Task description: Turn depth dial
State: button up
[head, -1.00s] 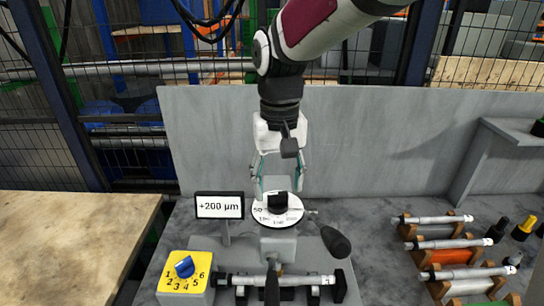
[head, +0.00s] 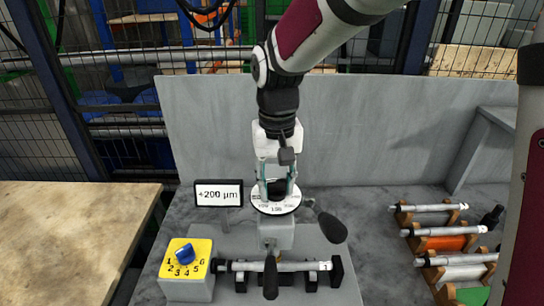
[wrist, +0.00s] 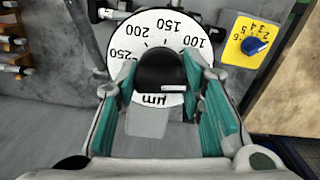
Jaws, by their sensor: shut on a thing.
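The depth dial (head: 288,207) is a white disc with black numbers in µm and a black knob (wrist: 160,70) at its centre. It stands on a grey post in the head view. In the wrist view the dial (wrist: 128,38) shows 100, 150, 200 and 250 around its edge. My gripper (head: 277,187) is over the dial from above, its teal-padded fingers on either side of the knob and shut on it. The fingers hide part of the knob and disc. A display (head: 219,194) left of the dial reads +200 µm.
A yellow box (head: 198,248) with a blue selector knob stands front left. A shaft (head: 300,266) lies in front of the dial, near black-ended handles (head: 331,227). Racked cylinders (head: 450,230) are at right. A grey wall (head: 370,140) stands behind.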

jog(key=shift+n, duration=0.3)
jog(key=n+b, duration=0.1)
jog(key=n, duration=1)
jog(key=shift+n, duration=0.4)
jog(key=n, duration=0.5)
jog(key=n+p, duration=0.1)
jog(key=n, duration=0.5)
jog(key=shift+n+p, duration=0.3)
jog(key=o, duration=1.1)
